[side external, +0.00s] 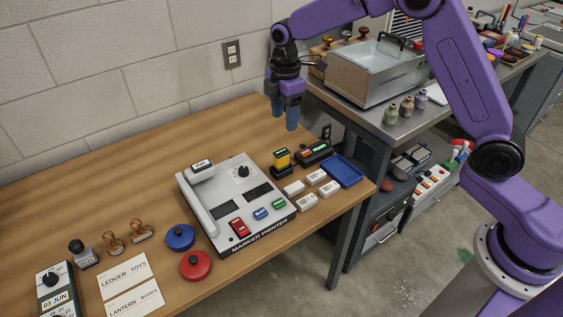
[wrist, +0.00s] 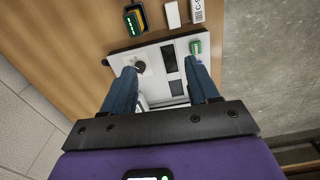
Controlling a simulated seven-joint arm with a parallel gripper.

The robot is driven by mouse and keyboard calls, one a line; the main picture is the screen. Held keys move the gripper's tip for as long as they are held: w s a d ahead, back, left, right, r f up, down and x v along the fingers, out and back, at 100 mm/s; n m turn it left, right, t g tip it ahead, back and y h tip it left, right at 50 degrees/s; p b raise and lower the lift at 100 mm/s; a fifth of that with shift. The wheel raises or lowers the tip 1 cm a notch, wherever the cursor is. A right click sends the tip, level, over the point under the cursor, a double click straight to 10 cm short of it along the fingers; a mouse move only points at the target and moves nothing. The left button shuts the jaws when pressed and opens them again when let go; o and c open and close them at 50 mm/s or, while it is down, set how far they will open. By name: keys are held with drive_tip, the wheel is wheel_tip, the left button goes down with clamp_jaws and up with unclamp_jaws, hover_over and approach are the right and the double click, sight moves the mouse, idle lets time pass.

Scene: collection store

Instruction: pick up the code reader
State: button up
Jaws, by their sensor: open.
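A small yellow and black device with a green-lit top (side external: 281,160) stands on the wooden table behind the right end of the marker printer. It may be the code reader, but I cannot tell for sure. It also shows at the top of the wrist view (wrist: 135,20). Beside it lies a low black unit (side external: 313,153) with red and green lit faces. My gripper (side external: 285,118) is open and empty, pointing down above the table's back edge. In the wrist view my gripper (wrist: 163,82) has its fingers spread above the printer, apart from the yellow device.
The marker printer (side external: 226,187) fills the table's middle. White boxes (side external: 317,177) and a blue tray (side external: 343,170) lie at its right. Stamps, red (side external: 195,265) and blue lids are at front left. A metal bench (side external: 405,125) stands behind. The back left tabletop is clear.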

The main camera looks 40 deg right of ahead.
hover_over(282, 152)
wheel_tip(282, 152, down, 3)
drive_tip(key=shift+n, duration=0.4)
wheel_tip(282, 152, down, 12)
drive_tip(key=shift+r, duration=0.25)
drive_tip(key=shift+w+f, duration=0.1)
drive_tip(key=shift+f, duration=2.75)
drive_tip(key=c, duration=1)
